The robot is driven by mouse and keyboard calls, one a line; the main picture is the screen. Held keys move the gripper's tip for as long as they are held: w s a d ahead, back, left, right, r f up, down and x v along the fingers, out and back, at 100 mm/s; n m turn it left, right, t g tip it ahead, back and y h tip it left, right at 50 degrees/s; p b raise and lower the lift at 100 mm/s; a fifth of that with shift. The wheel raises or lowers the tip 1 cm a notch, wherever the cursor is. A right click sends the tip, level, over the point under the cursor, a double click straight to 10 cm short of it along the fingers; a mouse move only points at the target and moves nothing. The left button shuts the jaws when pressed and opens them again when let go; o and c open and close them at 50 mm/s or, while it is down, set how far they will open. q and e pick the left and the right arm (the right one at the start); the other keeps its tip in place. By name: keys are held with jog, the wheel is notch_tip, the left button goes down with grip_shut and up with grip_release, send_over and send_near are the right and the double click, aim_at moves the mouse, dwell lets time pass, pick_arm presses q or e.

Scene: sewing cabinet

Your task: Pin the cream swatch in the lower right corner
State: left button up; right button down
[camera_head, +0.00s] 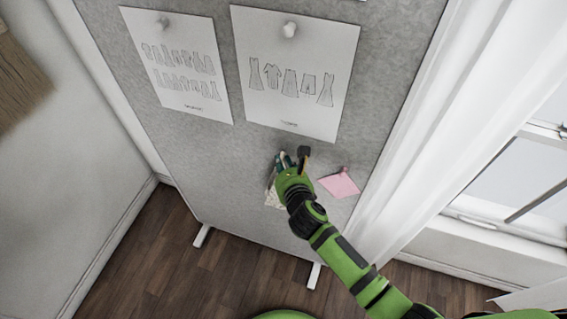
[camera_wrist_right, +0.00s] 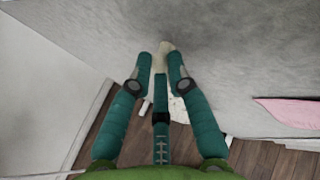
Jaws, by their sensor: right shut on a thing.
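The cream swatch (camera_head: 271,199) shows at the lower part of the grey board, mostly hidden by my right gripper (camera_head: 291,160). The swatch is pale with a faint pattern and also shows behind the fingers in the right wrist view (camera_wrist_right: 178,106). My right gripper is at the board, its fingers (camera_wrist_right: 164,60) closed on a small cream-coloured thing that looks like a pin (camera_wrist_right: 163,48). I cannot tell whether the pin touches the swatch or the board. My left gripper is not in view.
The grey board (camera_head: 225,160) carries two pattern sheets (camera_head: 178,60) (camera_head: 295,65) held by white pins (camera_head: 289,29). A pink swatch (camera_head: 338,186) with a pink pin is to the right of my gripper. A white curtain (camera_head: 450,120) hangs close to the board's right edge.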

jog(key=shift+w+d, duration=0.15)
jog(key=shift+w, duration=0.2)
dwell(0.4)
jog(key=c, duration=1.1)
grip_release()
